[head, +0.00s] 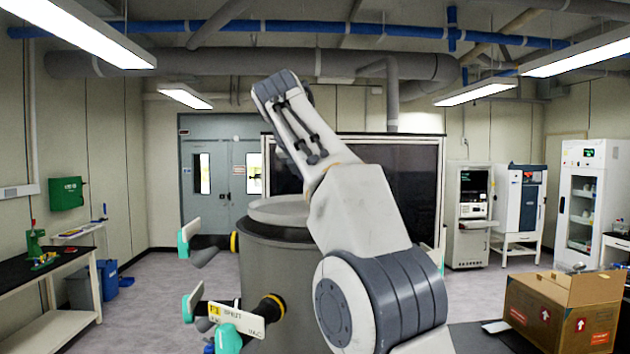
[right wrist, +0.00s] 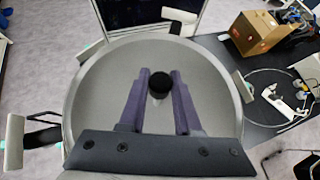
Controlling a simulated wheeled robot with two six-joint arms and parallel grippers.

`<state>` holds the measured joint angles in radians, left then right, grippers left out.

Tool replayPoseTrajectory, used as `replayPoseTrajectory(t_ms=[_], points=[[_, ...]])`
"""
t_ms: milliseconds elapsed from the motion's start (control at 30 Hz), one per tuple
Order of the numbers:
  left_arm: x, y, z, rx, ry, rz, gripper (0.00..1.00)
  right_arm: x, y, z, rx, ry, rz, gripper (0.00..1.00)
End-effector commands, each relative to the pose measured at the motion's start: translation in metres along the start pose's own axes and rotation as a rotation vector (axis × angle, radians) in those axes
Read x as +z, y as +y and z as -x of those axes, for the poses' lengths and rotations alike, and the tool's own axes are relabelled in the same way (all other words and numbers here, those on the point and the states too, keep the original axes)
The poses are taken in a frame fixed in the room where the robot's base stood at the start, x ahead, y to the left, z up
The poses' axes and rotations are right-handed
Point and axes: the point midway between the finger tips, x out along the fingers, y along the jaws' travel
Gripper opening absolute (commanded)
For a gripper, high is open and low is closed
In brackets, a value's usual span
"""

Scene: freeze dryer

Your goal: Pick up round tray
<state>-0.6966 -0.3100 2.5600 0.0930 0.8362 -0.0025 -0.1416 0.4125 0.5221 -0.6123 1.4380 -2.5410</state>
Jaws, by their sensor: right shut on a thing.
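The round tray (right wrist: 105,85) is a wide grey disc with a raised rim and a black knob (right wrist: 159,85) near its middle. In the head view a grey disc (head: 272,211) sits at the top of a large dark grey drum (head: 285,285), partly behind my right arm. My right gripper (right wrist: 161,76) has its two purple fingers on either side of the knob, shut on it. In the head view my right gripper is hidden behind the arm. I cannot tell whether the disc is raised off the drum. My left gripper is not in view.
Valve handles with teal ends (head: 205,244) stick out from the drum's left. A cardboard box (head: 563,310) stands on a dark bench at the right. A dark panel (head: 400,185) stands behind the drum.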

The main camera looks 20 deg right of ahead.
Motion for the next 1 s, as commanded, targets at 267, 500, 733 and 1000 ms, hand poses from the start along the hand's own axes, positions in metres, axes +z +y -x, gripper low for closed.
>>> replayPoseTrajectory(t_ms=[267, 500, 733, 1000], points=[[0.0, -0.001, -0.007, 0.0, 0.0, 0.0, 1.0, -0.008, -0.001, 0.012, 0.001, -0.004, 0.0, 0.0], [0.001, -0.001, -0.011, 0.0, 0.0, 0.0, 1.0, -0.014, -0.001, 0.022, 0.002, -0.004, -0.002, 0.0], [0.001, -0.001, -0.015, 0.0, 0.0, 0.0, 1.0, -0.02, -0.001, 0.031, 0.001, -0.004, -0.001, 0.0], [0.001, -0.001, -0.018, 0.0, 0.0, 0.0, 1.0, -0.028, -0.001, 0.042, 0.001, -0.003, -0.001, 0.0]])
